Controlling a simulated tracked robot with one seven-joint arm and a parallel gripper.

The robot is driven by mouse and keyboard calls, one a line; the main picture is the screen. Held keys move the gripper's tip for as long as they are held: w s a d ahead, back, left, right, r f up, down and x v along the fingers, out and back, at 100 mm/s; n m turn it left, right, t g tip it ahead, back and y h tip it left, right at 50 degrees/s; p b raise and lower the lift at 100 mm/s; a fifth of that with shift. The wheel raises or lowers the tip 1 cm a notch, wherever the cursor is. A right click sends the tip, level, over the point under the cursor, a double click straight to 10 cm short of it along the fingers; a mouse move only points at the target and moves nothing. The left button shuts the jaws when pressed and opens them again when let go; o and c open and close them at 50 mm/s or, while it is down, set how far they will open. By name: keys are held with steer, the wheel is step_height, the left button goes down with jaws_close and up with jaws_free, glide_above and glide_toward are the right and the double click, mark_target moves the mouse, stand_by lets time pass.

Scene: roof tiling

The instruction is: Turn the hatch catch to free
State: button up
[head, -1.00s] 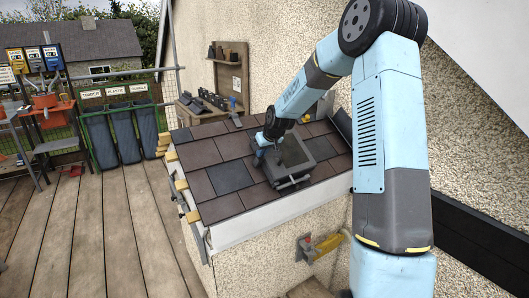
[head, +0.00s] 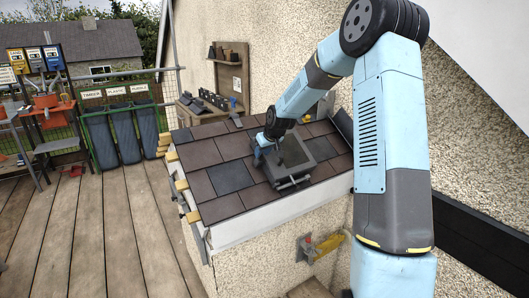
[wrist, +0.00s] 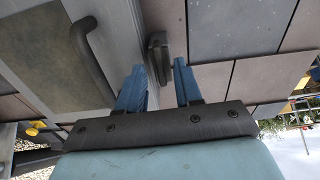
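The hatch (head: 317,148) is a dark-framed square lid set in the tiled roof. Its grey lid (wrist: 50,55) fills the left of the wrist view, with a curved dark handle (wrist: 88,55). The hatch catch (wrist: 157,50) is a small dark bar at the edge of the hatch frame, pointing along that edge in the wrist view. My gripper (wrist: 157,82) is open, its two blue fingers either side of the catch's near end, with gaps visible. Whether the tips reach past the catch is unclear. In the head view my gripper (head: 269,152) is at the hatch's left edge.
Brown and grey tiles (head: 231,178) surround the hatch. Wooden batten ends (head: 181,185) stick out along the roof's left edge. A rack of tiles (head: 208,100) stands against the wall behind. A yellow-handled tool (head: 328,244) hangs below the roof.

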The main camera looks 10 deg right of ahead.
steer(key=shift+s, duration=0.1)
steer(key=v, duration=1.3)
steer(key=shift+s+r, duration=0.2)
steer(key=shift+r, duration=0.05)
steer(key=shift+s+a, duration=0.1)
steer(key=s+a+r+m+h, duration=0.15)
steer(key=s+r, duration=0.25)
steer(key=s, duration=0.7)
steer(key=s+a+r+h, duration=0.15)
steer(key=s+r, duration=0.25)
steer(key=s, duration=0.7)
steer(key=s+d+m, duration=0.1)
steer(key=s+m, duration=0.1)
steer(key=s, duration=1.7)
steer(key=shift+d+g+y, duration=0.2)
steer(key=shift+g+y, duration=0.2)
